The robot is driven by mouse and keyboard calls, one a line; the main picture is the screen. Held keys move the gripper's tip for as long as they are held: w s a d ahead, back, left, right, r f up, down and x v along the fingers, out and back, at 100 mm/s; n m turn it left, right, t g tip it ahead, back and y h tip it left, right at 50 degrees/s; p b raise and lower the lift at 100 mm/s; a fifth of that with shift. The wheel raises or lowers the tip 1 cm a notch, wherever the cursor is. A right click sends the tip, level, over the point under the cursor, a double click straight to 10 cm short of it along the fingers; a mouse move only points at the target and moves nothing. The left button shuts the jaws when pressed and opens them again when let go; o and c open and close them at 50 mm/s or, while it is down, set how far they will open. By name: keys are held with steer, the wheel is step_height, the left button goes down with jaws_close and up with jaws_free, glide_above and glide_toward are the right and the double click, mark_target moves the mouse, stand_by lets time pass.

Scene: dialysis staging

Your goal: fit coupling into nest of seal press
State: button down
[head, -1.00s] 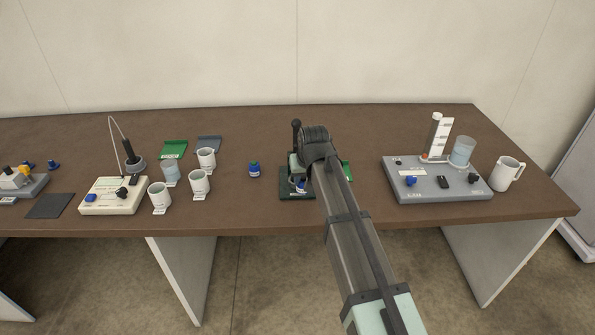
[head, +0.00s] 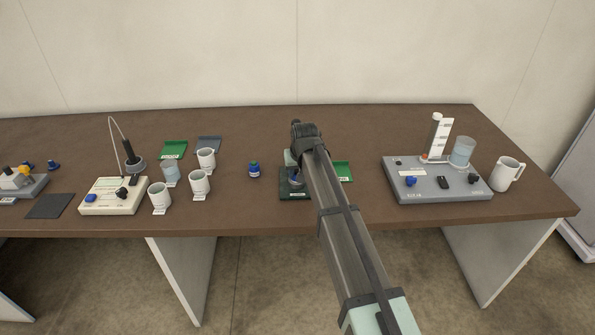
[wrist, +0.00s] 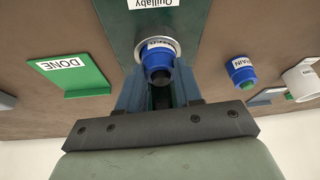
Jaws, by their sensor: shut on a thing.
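The coupling (wrist: 157,59) is a blue round piece with a dark end and a partly covered label. My gripper (wrist: 159,78) is shut on it, with a finger on each side. The seal press (wrist: 187,30) has a dark green base; its nest (wrist: 173,43) is a pale metal ring. The coupling overlaps the ring in the wrist view; I cannot tell whether it is seated or just above. In the head view the press (head: 295,196) stands mid-table, partly hidden by my arm, with the coupling (head: 296,180) over its base.
A green DONE tray (wrist: 82,77) lies beside the press. A blue DRAIN piece (wrist: 240,70) stands on the other side, also in the head view (head: 254,170). Several mugs stand further left. A grey device (head: 430,187) stands to the right.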

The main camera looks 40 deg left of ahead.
steer(key=c, duration=0.8)
jaws_free()
steer(key=shift+f, duration=0.1)
steer(key=shift+o, duration=0.2)
steer(key=v, duration=1.2)
steer(key=shift+w, duration=0.1)
